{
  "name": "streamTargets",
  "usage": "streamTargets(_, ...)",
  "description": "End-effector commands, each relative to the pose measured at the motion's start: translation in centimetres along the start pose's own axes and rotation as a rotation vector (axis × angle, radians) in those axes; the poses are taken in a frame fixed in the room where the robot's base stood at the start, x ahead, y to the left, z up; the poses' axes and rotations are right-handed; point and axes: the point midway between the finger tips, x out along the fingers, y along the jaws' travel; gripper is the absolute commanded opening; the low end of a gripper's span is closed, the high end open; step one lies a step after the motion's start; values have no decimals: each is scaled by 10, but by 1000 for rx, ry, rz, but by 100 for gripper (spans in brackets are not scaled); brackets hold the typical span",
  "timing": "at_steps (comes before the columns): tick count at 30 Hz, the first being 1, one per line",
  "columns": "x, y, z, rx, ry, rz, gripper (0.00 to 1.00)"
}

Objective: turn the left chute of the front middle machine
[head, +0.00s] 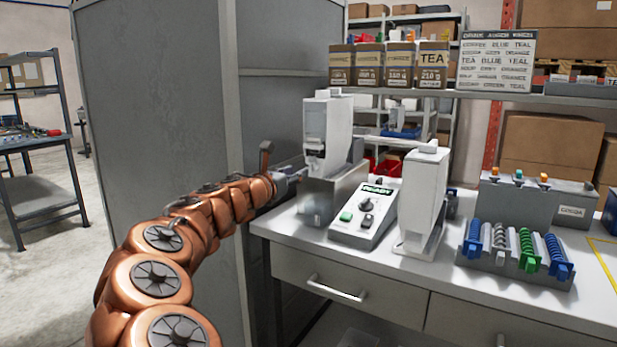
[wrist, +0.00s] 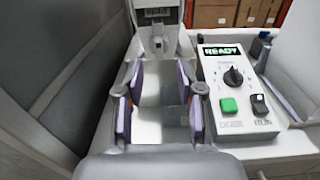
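A white dispenser (head: 327,125) with a dark outlet stands on a grey metal base (head: 333,190) at the back left of the counter. A second white dispenser (head: 420,200) stands to its right, with a control box (head: 362,214) reading READY between them. I cannot tell which one is the front middle machine, and no left chute is clearly visible. My gripper (head: 290,172) is left of the grey base in the head view. In the wrist view my gripper (wrist: 161,85) is open and empty, its pads apart above a shiny metal surface (wrist: 150,122).
A rack (head: 515,268) with blue, grey and green coils stands at the right, before a grey box (head: 575,205) marked COCOA.

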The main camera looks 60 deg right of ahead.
Motion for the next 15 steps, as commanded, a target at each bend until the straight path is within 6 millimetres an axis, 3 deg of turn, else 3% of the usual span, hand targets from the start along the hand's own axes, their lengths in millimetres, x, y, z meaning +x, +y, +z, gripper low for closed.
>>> streamTargets(7,16,1,-2,-21,-3,3,38)
streamTargets(15,48,2,-4,-17,0,4,38)
